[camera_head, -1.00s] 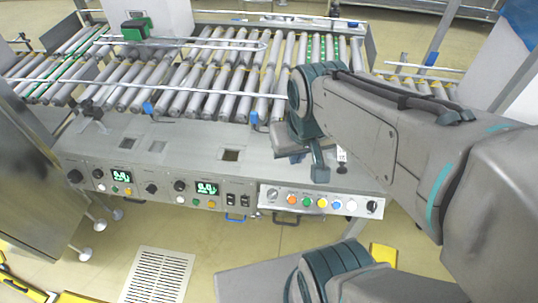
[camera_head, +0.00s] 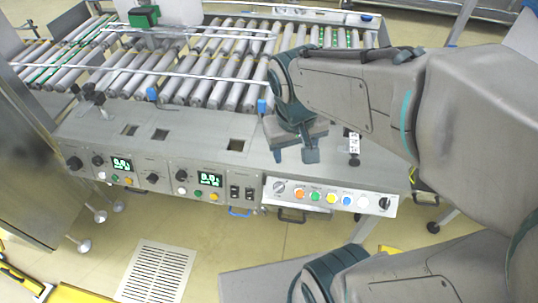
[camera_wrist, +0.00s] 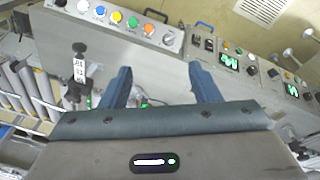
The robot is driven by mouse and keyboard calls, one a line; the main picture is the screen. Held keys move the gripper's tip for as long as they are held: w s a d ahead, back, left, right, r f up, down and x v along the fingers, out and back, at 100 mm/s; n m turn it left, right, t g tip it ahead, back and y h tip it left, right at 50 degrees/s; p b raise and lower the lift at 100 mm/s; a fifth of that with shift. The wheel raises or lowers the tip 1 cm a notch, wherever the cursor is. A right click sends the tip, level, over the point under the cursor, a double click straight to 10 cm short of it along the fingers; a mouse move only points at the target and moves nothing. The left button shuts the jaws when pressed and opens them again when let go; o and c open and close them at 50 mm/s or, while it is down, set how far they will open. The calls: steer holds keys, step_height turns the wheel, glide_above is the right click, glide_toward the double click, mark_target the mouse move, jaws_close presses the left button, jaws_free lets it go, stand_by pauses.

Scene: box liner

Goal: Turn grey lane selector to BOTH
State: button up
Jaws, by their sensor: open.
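The grey lane selector (camera_head: 279,188) is a round grey knob at the left end of a light control box on the conveyor's front edge. It also shows in the wrist view (camera_wrist: 168,39), at the right end of the box. Its setting and label are too small to read. My gripper (camera_head: 294,154) is open and empty, above the bench top just behind the box and apart from the knob. In the wrist view its two blue fingers (camera_wrist: 160,82) stand wide apart, with the knob ahead of them.
A row of coloured buttons (camera_head: 331,198) sits beside the selector, with a black knob (camera_head: 384,203) at the far end. Black rocker switches (camera_head: 241,193) and green displays (camera_head: 209,180) are to the left. A black post with a white label (camera_head: 354,148) stands right of my gripper.

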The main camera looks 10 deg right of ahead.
mark_target(278, 188)
steer(key=w+a+f+n+h+b, duration=0.15)
steer(key=w+a+f+b, duration=0.25)
steer(key=f+b, duration=0.45)
steer(key=w+a+f+n+h+b, duration=0.1)
steer(key=w+a+f+h+b, duration=0.35)
steer(key=f, duration=0.65)
steer(key=shift+y, duration=0.8)
steer(key=b+x, duration=0.2)
steer(key=x, duration=0.2)
steer(key=d+b+x, duration=0.1)
steer(key=b+x, duration=0.1)
steer(key=x, duration=0.3)
steer(key=b+x, duration=0.2)
steer(key=x, duration=0.2)
steer(key=shift+s+d, duration=0.1)
steer(key=shift+d, duration=0.25)
